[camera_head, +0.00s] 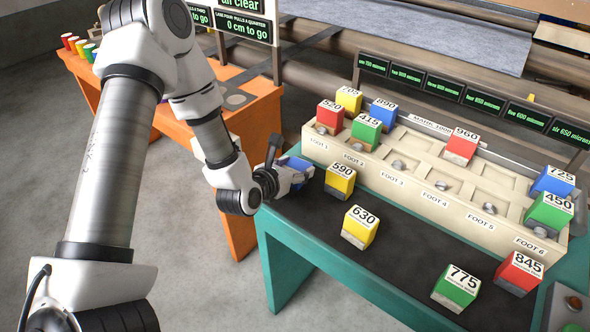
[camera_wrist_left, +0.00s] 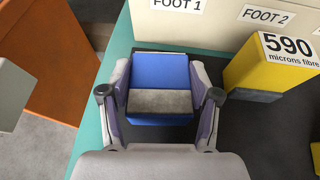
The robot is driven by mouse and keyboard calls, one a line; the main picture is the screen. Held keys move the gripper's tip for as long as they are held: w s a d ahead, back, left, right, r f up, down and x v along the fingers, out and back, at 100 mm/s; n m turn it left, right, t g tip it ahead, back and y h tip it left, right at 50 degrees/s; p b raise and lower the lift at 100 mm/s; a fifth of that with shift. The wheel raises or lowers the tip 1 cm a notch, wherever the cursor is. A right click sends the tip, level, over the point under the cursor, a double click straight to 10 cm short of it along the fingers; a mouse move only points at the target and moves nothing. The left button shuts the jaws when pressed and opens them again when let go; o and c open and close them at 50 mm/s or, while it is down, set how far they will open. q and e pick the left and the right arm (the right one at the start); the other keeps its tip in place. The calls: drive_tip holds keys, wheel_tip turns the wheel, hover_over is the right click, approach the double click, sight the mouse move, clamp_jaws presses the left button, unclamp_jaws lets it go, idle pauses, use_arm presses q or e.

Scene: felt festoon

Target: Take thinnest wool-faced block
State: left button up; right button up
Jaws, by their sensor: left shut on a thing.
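My left gripper (camera_head: 296,174) is shut on a blue block (camera_wrist_left: 160,68) at the left end of the dark bench top. The block's grey wool face (camera_wrist_left: 160,102) shows between the fingers in the left wrist view; its number label is hidden. A yellow block labelled 590 (camera_head: 340,182) stands just right of the gripper. Yellow 630 (camera_head: 359,230), green 775 (camera_head: 455,289) and red 845 (camera_head: 519,273) also stand on the bench top (camera_head: 400,255). My right gripper is out of view.
A cream rack (camera_head: 400,185) marked FOOT 1 to FOOT 6 stands behind. Several blocks sit in it, including green 415 (camera_head: 367,131), red 960 (camera_head: 461,146) and green 450 (camera_head: 548,213). An orange table (camera_head: 240,130) is at the left.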

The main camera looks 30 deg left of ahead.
sight(296, 166)
use_arm(q)
drive_tip(key=shift+w+r, duration=0.1)
drive_tip(key=shift+r, duration=0.35)
wheel_tip(296, 166, up, 3)
drive_tip(key=s, duration=0.1)
drive_tip(key=s+a, duration=0.1)
drive_tip(key=s, duration=0.3)
drive_tip(key=shift+a, duration=0.35)
drive_tip(key=s+p, duration=0.1)
drive_tip(key=p, duration=0.1)
drive_tip(key=r+p, duration=0.1)
drive_tip(key=p, duration=0.2)
drive_tip(key=s+p, duration=0.1)
drive_tip(key=p, duration=0.1)
drive_tip(key=shift+s+a+r+p, duration=0.25)
drive_tip(key=shift+s+a+p, duration=0.05)
drive_tip(key=shift+a+p, duration=0.05)
drive_tip(key=s+a+p, duration=0.2)
drive_tip(key=s+p, duration=0.3)
drive_tip(key=s, duration=0.2)
drive_tip(key=shift+s+a+f, duration=0.2)
drive_tip(key=shift+s+a, duration=0.05)
drive_tip(key=shift+s, duration=0.15)
